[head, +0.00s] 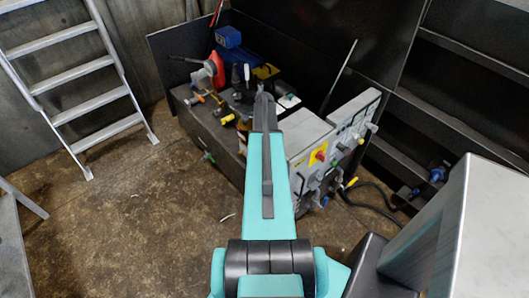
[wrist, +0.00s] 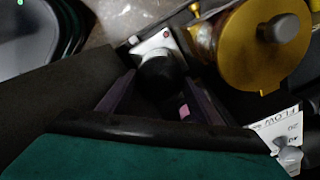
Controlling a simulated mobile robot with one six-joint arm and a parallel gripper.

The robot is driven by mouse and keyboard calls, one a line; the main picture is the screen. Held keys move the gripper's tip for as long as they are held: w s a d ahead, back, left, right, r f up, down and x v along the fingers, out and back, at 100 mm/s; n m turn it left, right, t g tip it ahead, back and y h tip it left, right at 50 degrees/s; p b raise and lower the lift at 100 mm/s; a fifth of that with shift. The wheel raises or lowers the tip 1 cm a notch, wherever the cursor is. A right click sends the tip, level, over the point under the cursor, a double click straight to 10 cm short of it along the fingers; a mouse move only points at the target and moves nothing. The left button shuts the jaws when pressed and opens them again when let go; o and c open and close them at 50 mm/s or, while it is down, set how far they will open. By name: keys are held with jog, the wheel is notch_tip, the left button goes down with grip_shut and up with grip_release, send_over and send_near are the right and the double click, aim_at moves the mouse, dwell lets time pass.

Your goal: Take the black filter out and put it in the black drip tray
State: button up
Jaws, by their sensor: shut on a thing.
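My gripper (head: 262,92) is over the equipment on the dark machine top in the head view, and the arm hides what lies under it. In the wrist view its two dark fingers (wrist: 158,92) stand on either side of a rounded black part, which I take for the black filter (wrist: 161,74), and are shut on it. The filter is in front of a white plate with a red dot (wrist: 153,42); I cannot tell whether it is still seated. I cannot make out the black drip tray for certain in either view.
A gold round lid with a grey knob (wrist: 256,48) is close right of the fingers. A white FLOW label (wrist: 283,130) is lower right. A grey control panel (head: 345,130) stands right of the arm, and a red part (head: 215,68) to its left. A ladder (head: 75,75) stands on open floor.

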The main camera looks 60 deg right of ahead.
jog(key=c, duration=0.3)
jog(key=shift+n+b, duration=0.3)
jog(key=shift+n, duration=2.2)
jog(key=shift+n, duration=2.6)
jog(key=shift+n+b, duration=0.3)
jog(key=shift+n, duration=2.3)
